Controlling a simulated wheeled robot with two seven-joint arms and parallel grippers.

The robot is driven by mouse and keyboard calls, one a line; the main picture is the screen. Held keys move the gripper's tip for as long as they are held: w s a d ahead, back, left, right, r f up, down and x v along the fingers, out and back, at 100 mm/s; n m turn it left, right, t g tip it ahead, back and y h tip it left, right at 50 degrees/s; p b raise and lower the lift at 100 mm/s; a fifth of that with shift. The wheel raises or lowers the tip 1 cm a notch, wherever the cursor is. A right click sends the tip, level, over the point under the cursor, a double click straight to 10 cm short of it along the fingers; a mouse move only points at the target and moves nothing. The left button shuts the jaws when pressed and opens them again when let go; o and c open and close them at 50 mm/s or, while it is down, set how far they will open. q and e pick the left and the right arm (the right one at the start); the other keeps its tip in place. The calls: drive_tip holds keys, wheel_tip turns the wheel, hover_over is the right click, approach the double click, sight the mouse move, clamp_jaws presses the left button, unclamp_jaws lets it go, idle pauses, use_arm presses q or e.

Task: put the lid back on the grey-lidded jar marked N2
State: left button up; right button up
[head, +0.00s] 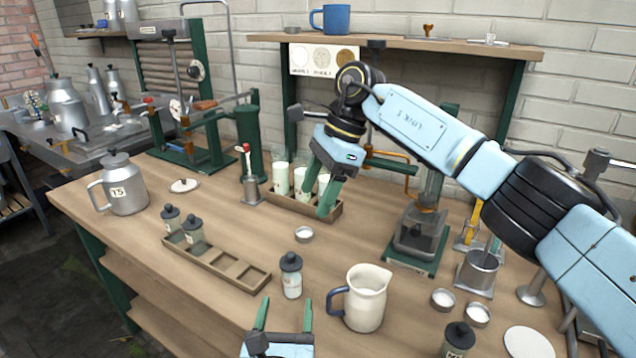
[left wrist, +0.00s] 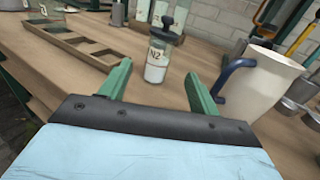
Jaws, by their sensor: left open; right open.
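The jar marked N2 (left wrist: 157,62) stands upright on the bench, and it also shows in the head view (head: 292,285). Its dark grey knobbed lid (head: 291,262) sits on its mouth; I cannot tell whether it is pressed fully down. The lid also shows in the left wrist view (left wrist: 166,32). My left gripper (head: 285,312) is open and empty, in front of the jar, with its fingers pointing at it from either side and apart from it. My right gripper (head: 320,190) is open, beside the rack of white-filled glasses at the back.
A cream jug (head: 366,300) with a blue handle stands close right of the jar. A wooden tray (head: 243,271) with two lidded jars lies left. Another dark-lidded jar (head: 457,341) stands at the front right. A small round dish (head: 304,234) lies behind the N2 jar.

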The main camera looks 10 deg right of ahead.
use_arm(q)
drive_tip(key=shift+s+a, duration=0.2)
drive_tip(key=shift+s, duration=0.9)
